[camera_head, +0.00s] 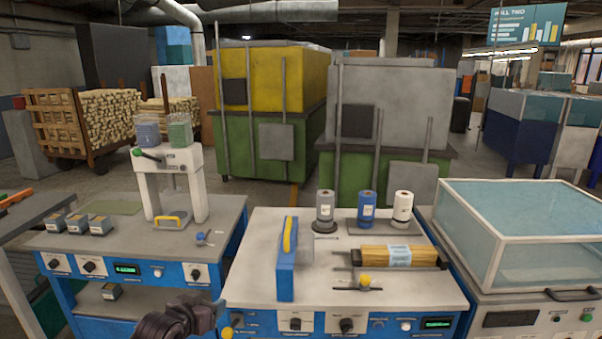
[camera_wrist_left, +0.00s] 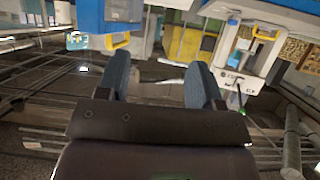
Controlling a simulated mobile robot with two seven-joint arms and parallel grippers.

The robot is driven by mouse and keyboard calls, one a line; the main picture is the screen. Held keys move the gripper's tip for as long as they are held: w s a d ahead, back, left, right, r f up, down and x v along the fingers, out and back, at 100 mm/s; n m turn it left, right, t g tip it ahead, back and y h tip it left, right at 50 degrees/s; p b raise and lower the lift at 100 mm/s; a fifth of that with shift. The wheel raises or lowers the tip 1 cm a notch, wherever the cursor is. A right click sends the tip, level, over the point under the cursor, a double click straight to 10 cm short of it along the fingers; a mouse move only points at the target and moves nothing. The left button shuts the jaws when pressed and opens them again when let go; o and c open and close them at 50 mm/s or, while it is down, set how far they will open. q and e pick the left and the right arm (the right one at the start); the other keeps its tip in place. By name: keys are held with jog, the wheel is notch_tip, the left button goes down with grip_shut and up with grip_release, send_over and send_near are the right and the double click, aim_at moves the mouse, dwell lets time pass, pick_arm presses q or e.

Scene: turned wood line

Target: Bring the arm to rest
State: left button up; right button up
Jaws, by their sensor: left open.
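My left gripper (camera_head: 212,317) is low in the head view, at the front of the gap between the two blue-fronted benches. In the left wrist view its two blue fingers (camera_wrist_left: 160,72) stand apart with nothing between them. The left forearm is dark and cut off by the bottom edge. My right gripper shows in neither view.
The left bench (camera_head: 120,245) carries a white press (camera_head: 168,170) and small grey boxes (camera_head: 77,224). The right bench (camera_head: 400,292) carries a blue upright fixture (camera_head: 287,270), three spools (camera_head: 367,208) and a banded stick bundle (camera_head: 400,256). A glazed case (camera_head: 525,225) stands right.

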pick_arm(q)
jog(key=s+a+f+y, duration=0.1)
jog(key=s+f, duration=0.4)
jog(key=s, duration=0.5)
jog(key=s+a+f+n+y, duration=0.1)
jog(key=s+f, duration=0.3)
jog(key=s, duration=0.7)
jog(key=s+a+f+n+y, duration=0.1)
jog(key=s+a+f, duration=0.2)
jog(key=s, duration=0.7)
notch_tip(320, 180, down, 3)
jog(key=shift+s+a+r+g+y, duration=0.2)
jog(key=shift+s+g+y, duration=0.1)
jog(key=shift+s+g, duration=0.1)
